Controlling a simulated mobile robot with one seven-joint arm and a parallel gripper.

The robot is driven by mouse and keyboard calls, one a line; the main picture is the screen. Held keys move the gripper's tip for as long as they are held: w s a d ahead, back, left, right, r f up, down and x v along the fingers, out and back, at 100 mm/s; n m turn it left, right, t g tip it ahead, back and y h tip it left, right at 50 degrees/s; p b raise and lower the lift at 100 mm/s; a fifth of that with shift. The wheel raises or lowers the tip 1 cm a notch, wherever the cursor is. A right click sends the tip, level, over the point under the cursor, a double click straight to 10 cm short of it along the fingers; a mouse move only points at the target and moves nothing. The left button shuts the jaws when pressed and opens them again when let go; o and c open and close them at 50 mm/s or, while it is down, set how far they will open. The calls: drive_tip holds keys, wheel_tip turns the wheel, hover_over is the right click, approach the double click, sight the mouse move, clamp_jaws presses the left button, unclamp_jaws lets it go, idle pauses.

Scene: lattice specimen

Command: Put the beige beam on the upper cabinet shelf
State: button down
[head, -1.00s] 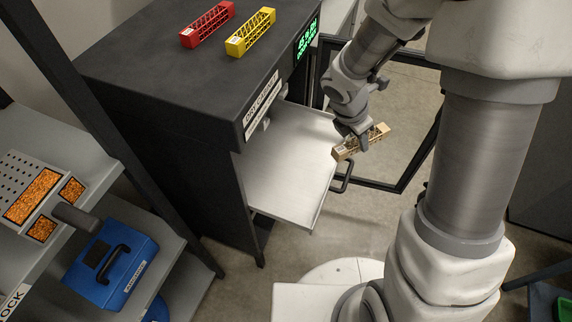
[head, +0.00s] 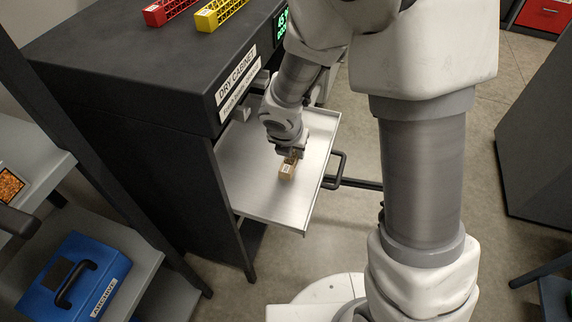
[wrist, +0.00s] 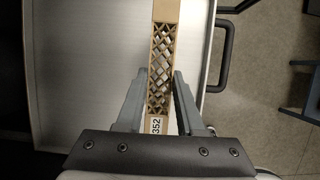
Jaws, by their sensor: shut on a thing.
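The beige beam (head: 287,171) is a lattice bar with solid ends. My gripper (head: 291,155) is shut on it and hides part of it in the head view. The wrist view shows the beam (wrist: 161,55) upright in the picture between the two fingers of my gripper (wrist: 158,80), with a label ending in 352 at its near end. A pale metal shelf (head: 245,190) juts out from the black dry cabinet (head: 120,95). The beam is over this shelf; I cannot tell if it touches it. The shelf also fills much of the wrist view (wrist: 80,60).
A red lattice beam (head: 168,10) and a yellow one (head: 219,13) lie on the cabinet top. A black handle (head: 340,168) sticks out at the shelf's right edge. A blue archive case (head: 75,275) stands on a rack at left. The shelf's front part is bare.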

drive_tip(key=shift+w+a+f, duration=0.45)
drive_tip(key=shift+a+f, duration=0.1)
drive_tip(key=shift+a, duration=0.15)
drive_tip(key=shift+f+b, duration=1.5)
drive_tip(key=shift+f, duration=0.45)
drive_tip(key=shift+f, duration=0.1)
drive_tip(key=c, duration=0.5)
unclamp_jaws()
drive_tip(key=shift+c, duration=0.2)
